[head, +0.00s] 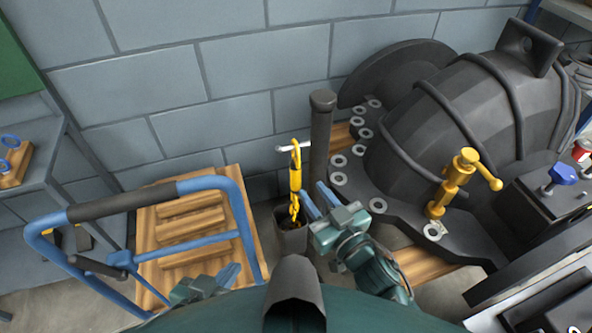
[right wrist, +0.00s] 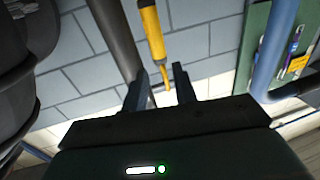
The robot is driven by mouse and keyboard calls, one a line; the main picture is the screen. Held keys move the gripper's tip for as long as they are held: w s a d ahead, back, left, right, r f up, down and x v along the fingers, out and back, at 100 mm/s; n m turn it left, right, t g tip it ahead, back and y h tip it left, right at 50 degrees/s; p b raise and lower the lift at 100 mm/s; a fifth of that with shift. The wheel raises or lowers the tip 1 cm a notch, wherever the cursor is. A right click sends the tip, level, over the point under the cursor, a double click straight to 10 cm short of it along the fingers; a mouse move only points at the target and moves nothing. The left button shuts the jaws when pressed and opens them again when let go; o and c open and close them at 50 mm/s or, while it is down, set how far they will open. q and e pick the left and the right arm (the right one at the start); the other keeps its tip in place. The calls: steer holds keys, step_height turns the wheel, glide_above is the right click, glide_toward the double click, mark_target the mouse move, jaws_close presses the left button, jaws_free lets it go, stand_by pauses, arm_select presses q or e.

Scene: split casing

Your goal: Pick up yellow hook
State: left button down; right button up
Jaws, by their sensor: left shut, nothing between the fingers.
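The yellow hook (head: 296,180) stands upright beside a dark post, with its lower end over a small dark bin. My right gripper (head: 312,200) is just right of the hook's lower part, its fingers pointing toward it. In the right wrist view the yellow hook (right wrist: 152,35) comes down from the top, and its thin lower end shows between the two spread fingertips (right wrist: 158,85). I cannot tell whether either finger touches it. My left gripper (head: 230,272) is shut and empty, low in the picture over the wooden pallet.
The dark post (head: 321,130) stands close behind the hook. The dark bin (head: 290,238) is below it. A large black casing (head: 450,110) with several washers fills the right side. A blue-framed cart handle (head: 125,200) and wooden pallet (head: 150,240) are at left.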

mark_target(299, 171)
steer(key=x, duration=0.6)
steer(key=shift+w+r, duration=0.15)
steer(key=shift+w, duration=0.2)
jaws_close()
